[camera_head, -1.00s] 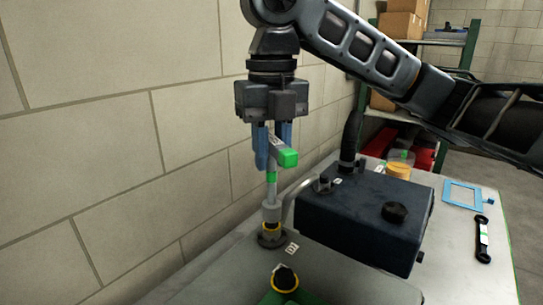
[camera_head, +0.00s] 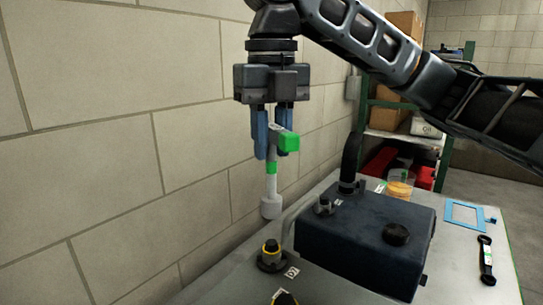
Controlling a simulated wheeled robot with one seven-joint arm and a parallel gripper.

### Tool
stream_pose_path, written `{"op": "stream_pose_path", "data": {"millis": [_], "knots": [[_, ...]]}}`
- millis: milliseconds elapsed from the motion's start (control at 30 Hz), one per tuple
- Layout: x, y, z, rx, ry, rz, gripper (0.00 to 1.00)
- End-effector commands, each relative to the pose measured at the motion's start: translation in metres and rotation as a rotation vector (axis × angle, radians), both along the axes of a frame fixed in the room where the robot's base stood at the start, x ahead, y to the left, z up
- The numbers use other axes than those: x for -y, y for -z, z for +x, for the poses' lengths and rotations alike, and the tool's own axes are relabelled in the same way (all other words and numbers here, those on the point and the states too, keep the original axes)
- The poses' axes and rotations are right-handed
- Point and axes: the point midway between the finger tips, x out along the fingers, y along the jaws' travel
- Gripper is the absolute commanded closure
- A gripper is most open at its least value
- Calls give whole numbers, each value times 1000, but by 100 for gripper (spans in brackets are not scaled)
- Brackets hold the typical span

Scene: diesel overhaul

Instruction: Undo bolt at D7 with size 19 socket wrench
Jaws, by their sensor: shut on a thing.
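My gripper (camera_head: 271,154) is shut on the socket wrench (camera_head: 271,186), near its top. The wrench's size mark is not readable.
A dark blue box-shaped engine part (camera_head: 365,238) with a black cap stands right of the bolt. A second wrench (camera_head: 486,260) and a blue frame (camera_head: 464,215) lie at the right. A wall rises close on the left.

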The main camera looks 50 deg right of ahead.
Motion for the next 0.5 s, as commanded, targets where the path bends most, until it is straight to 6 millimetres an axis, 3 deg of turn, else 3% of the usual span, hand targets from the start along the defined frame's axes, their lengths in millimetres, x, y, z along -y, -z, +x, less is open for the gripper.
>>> {"op": "stream_pose_path", "data": {"millis": [200,500], "knots": [[0,-23,0,2,1,-1,100],[0,-26,0,0,0,0,100]]}}
